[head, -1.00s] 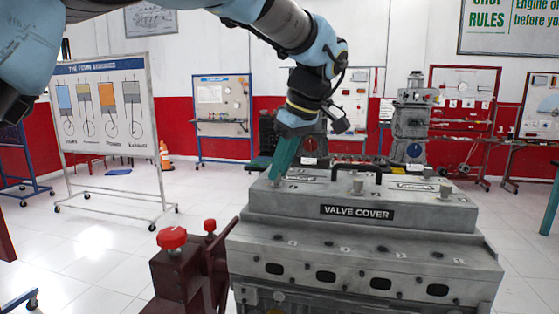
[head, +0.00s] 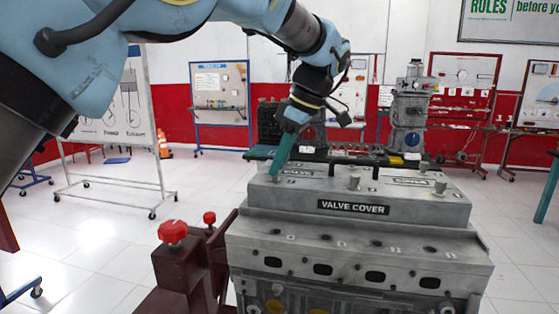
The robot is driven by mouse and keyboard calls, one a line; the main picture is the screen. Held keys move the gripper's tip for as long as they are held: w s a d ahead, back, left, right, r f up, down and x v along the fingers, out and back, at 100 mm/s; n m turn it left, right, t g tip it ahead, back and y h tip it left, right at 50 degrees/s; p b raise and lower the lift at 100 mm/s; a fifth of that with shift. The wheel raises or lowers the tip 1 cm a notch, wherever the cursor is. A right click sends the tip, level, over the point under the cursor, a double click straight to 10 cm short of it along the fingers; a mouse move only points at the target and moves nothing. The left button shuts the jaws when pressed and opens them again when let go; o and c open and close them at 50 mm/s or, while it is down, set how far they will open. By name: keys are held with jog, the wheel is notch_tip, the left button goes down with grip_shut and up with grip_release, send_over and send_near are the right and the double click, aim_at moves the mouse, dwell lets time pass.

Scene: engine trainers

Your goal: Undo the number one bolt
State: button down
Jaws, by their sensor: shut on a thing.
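The grey valve cover (head: 353,207), with a black "VALVE COVER" label, sits on top of the engine block (head: 360,250). My gripper (head: 275,176) comes down from above at a slant, and its teal fingers meet the cover's top at the left end. It is shut on the bolt there, which the fingers hide; I cannot read a number beside it. Other bolts stand up from the cover, one in the middle (head: 354,183) and one at the right front (head: 440,187).
A black handle (head: 352,162) rises from the cover's rear. A dark red stand with a red knob (head: 173,232) is close at the engine's left. A dark tray (head: 340,156) lies behind the cover. The white floor at left is mostly clear.

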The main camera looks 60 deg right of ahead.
jog(key=c, duration=0.7)
grip_release()
jog(key=shift+c, duration=0.2)
jog(key=a+v, duration=0.1)
jog(key=v, duration=0.9)
jog(key=shift+d+r+b, duration=0.35)
jog(key=shift+d+b, duration=0.05)
jog(key=shift+d, duration=0.1)
jog(key=shift+s, duration=0.15)
